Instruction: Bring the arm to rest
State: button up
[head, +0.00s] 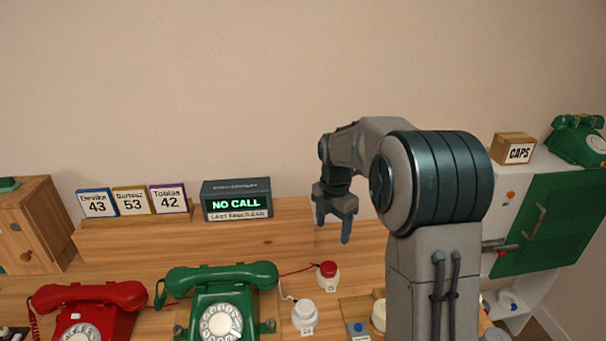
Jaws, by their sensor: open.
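My gripper (333,221) hangs at the end of my raised, bent arm, right of the display box. Its fingers point down, apart and with nothing between them. It appears above the wooden table (280,250), clear of the phones. My own arm covers part of the right side of the table.
A red dial phone (88,307) and a green dial phone (222,302) stand in front. The display box (236,200) reads "NO CALL". A cabinet with a green door (550,225) is right of my arm.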

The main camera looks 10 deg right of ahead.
jog(key=s+r+m+t, duration=0.1)
jog(key=s+r+m, duration=0.1)
jog(key=s+m, duration=1)
jog(key=s+r+m+t, duration=0.1)
jog(key=s+r+m, duration=0.1)
jog(key=s+m, duration=1.1)
jog(key=shift+s+a+t+p, duration=0.2)
jog(key=shift+s+t+p, duration=0.25)
jog(key=shift+s, duration=0.8)
